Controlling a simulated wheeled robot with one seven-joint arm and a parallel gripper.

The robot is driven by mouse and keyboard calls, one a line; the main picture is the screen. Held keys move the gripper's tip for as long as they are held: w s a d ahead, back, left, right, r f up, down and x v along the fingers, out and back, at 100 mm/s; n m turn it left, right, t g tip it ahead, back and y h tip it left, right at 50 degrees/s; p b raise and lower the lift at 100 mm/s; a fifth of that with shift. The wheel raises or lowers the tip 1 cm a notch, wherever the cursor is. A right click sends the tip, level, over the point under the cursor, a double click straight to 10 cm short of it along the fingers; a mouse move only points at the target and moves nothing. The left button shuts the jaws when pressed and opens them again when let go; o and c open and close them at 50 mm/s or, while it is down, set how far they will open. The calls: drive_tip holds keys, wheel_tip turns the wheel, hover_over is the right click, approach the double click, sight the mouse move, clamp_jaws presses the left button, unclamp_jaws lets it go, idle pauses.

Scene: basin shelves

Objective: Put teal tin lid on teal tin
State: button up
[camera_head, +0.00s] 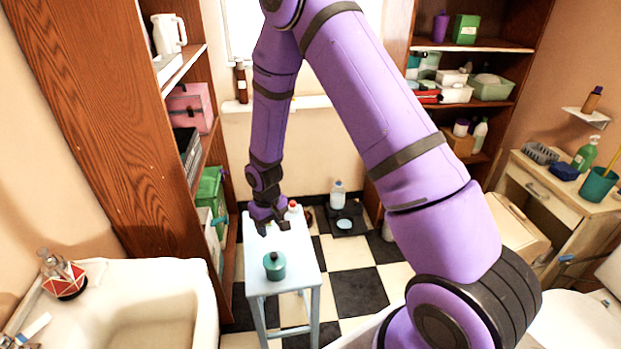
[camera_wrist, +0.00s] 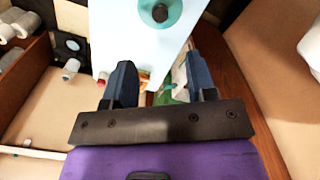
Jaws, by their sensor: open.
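The teal tin (camera_head: 275,270) stands upright on a pale blue stool (camera_head: 255,289), near its front end. The teal tin lid (camera_head: 274,258), with a dark knob, appears to rest on top of the tin. In the wrist view the lid (camera_wrist: 175,20) shows from above as a round teal disc at the top edge, partly cut off. I cannot tell whether it sits fully flush. My gripper (camera_head: 270,226) is open and empty over the back part of the stool, apart from the tin and lid. Its two fingers (camera_wrist: 160,68) also show in the wrist view.
A red-capped bottle (camera_head: 292,207) is close beside my gripper at the stool's back. A tall wooden shelf (camera_head: 100,90) stands left of the stool, and a basin (camera_head: 150,310) is at the front left.

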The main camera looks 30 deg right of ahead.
drive_tip(key=s+d+r+m+t, duration=0.1)
drive_tip(key=s+d+r, duration=0.15)
drive_tip(key=r, duration=1.15)
drive_tip(key=s+d+r+t, duration=0.15)
drive_tip(key=s+r, duration=0.25)
drive_tip(key=r, duration=0.9)
drive_tip(key=s+d+r+t, duration=0.1)
drive_tip(key=s+r, duration=0.6)
drive_tip(key=s, duration=0.4)
drive_tip(key=s+d+r+m+t, duration=0.1)
drive_tip(key=s+d+r, duration=0.1)
drive_tip(key=s+r, duration=0.6)
drive_tip(key=s, duration=0.3)
drive_tip(key=shift+s+r+t, duration=0.15)
drive_tip(key=shift+s+t, duration=0.15)
drive_tip(key=shift+t, duration=0.05)
